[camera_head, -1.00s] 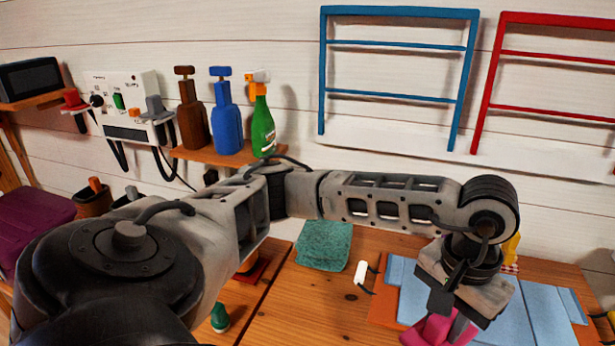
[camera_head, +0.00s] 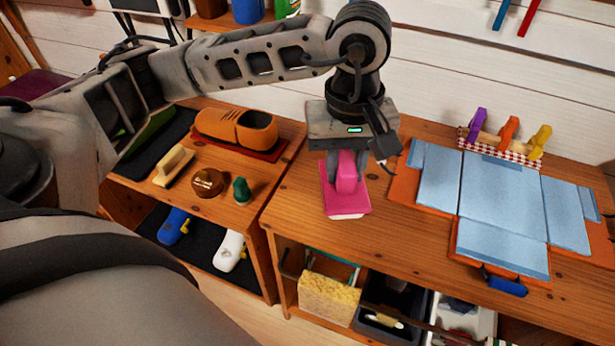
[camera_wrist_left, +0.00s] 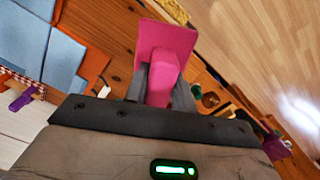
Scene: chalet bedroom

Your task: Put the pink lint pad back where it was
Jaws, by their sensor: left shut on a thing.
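The pink lint pad (camera_head: 343,203) has a flat pad and a raised grip. My left gripper (camera_head: 347,172) points down and is shut on that grip. The pad is over the left part of the wooden table, left of the light-blue panels; I cannot tell whether it touches the tabletop. In the left wrist view the pad (camera_wrist_left: 168,48) sits between the fingers (camera_wrist_left: 160,85), its flat part extending past them. My right gripper is not in view.
Blue panels lie on an orange board (camera_head: 404,192). Purple, orange and yellow clips (camera_head: 508,130) stand behind. A yellow sponge (camera_head: 330,298) is on the lower shelf. Bare wood surrounds the pad.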

